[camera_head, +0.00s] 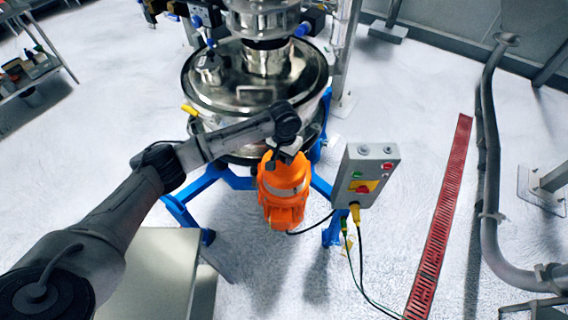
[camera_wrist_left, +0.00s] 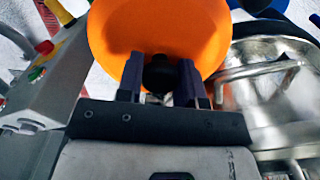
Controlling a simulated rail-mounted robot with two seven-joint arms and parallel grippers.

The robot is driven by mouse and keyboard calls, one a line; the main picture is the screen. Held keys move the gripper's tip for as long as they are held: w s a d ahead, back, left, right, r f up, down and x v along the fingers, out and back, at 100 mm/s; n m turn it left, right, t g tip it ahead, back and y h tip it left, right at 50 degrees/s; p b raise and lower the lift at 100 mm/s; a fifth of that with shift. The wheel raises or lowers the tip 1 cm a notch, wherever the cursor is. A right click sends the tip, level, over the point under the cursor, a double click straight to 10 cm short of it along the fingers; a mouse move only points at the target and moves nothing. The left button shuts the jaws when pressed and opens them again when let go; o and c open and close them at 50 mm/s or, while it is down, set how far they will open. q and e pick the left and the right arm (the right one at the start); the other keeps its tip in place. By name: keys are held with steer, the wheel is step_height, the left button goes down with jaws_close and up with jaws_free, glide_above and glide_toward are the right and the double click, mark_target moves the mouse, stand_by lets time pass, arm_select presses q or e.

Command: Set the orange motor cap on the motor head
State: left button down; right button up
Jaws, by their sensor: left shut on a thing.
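The orange motor cap (camera_head: 284,174) is at the top of the orange motor (camera_head: 285,214) beside the round steel sifter in the head view. A pale band shows between the upper and lower orange parts; I cannot tell whether the cap rests on the motor head. My left gripper (camera_head: 287,148) is above the cap, its jaws partly hidden by the wrist. In the left wrist view, the gripper's two dark fingers (camera_wrist_left: 158,78) are shut on a black knob in front of the round orange cap (camera_wrist_left: 205,35). My right gripper is not in view.
The steel sifter (camera_head: 225,92) stands behind the motor on blue legs (camera_head: 185,213). A grey control box (camera_head: 365,172) with buttons and cables is close on the right. A pale cabinet top (camera_head: 150,275) is at the lower left.

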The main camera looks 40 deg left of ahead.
mark_target(284, 165)
arm_select(q)
steer(key=shift+f, duration=1.95)
steer(key=shift+f, duration=0.3)
steer(key=shift+f, duration=0.35)
steer(key=c, duration=0.8)
jaws_free()
steer(key=shift+o, duration=0.2)
